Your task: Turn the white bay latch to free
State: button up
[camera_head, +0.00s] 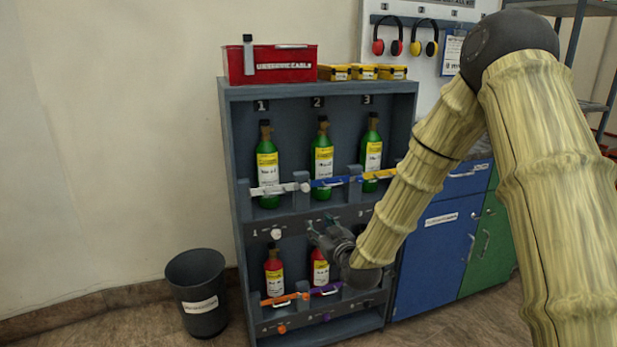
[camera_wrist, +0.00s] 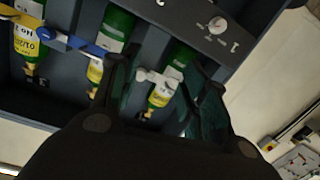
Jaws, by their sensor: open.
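The white bay latch (camera_head: 275,189) is a bar lying across the green bottle in bay 1 of the upper shelf, with a round white end at its right. In the wrist view, the white latch (camera_wrist: 152,77) shows between my finger outlines, across a bottle with a yellow label. My gripper (camera_head: 318,229) is open and empty, below and slightly right of the latch, in front of the rack. It also shows in the wrist view (camera_wrist: 158,85), with a finger on each side. I cannot tell whether any finger touches the latch.
A white dial (camera_head: 276,234) sits on the panel below. A blue latch (camera_head: 328,182) and a yellow latch (camera_head: 378,174) cross the bottles to the right. Red bottles (camera_head: 273,272) stand below with orange and purple latches. A red bin (camera_head: 270,65) tops the rack. A wastebasket (camera_head: 197,290) stands left.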

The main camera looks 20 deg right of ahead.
jog(key=t, duration=0.1)
send_near(307, 189)
jog(key=s, duration=0.2)
jog(key=w, duration=0.7)
jog(key=w+a, duration=0.1)
jog(key=w, duration=0.2)
jog(key=shift+w+f, duration=0.1)
jog(key=shift+w, duration=0.3)
grip_shut()
jog(key=shift+d, duration=0.1)
